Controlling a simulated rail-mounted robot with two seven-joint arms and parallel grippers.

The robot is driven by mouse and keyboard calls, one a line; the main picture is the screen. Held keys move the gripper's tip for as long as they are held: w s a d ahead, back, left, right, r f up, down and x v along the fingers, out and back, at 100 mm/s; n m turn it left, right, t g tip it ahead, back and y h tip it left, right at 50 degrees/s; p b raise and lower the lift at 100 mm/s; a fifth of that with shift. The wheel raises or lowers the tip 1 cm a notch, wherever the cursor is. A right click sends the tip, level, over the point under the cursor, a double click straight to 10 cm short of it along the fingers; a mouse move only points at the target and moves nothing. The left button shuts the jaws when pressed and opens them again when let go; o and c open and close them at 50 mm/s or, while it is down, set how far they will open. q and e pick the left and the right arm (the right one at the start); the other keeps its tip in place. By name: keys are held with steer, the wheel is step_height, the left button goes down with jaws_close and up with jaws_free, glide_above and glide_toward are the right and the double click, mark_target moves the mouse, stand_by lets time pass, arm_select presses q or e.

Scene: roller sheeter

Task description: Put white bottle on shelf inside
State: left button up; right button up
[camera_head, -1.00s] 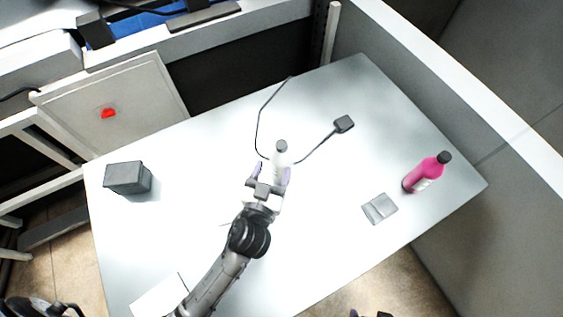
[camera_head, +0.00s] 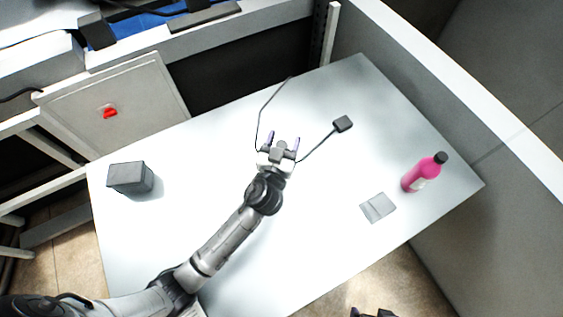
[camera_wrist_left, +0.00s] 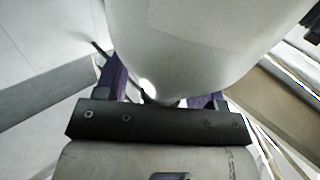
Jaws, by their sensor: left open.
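The white bottle (camera_wrist_left: 205,45) fills the upper middle of the left wrist view, very close, between the purple fingers of my left gripper. In the head view my left gripper (camera_head: 283,141) is over the bottle's place on the white table and mostly hides it. The left gripper is open, its two fingers spread on either side. Whether a finger touches the bottle cannot be told. Part of my right gripper (camera_head: 372,313) shows at the bottom edge of the head view, cut off. I cannot clearly pick out the shelf; a dark open recess (camera_head: 240,85) lies behind the table.
A pink bottle (camera_head: 424,173) and a grey flat pad (camera_head: 378,208) are at the right of the white table (camera_head: 330,200). A dark grey box (camera_head: 130,178) stands at the left. A black cable with a small block (camera_head: 342,124) lies beyond the gripper. A panel with a red knob (camera_head: 110,113) is at the upper left.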

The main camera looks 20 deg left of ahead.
arm_select(q)
steer(key=shift+c, duration=0.2)
jaws_close()
stand_by(0.5)
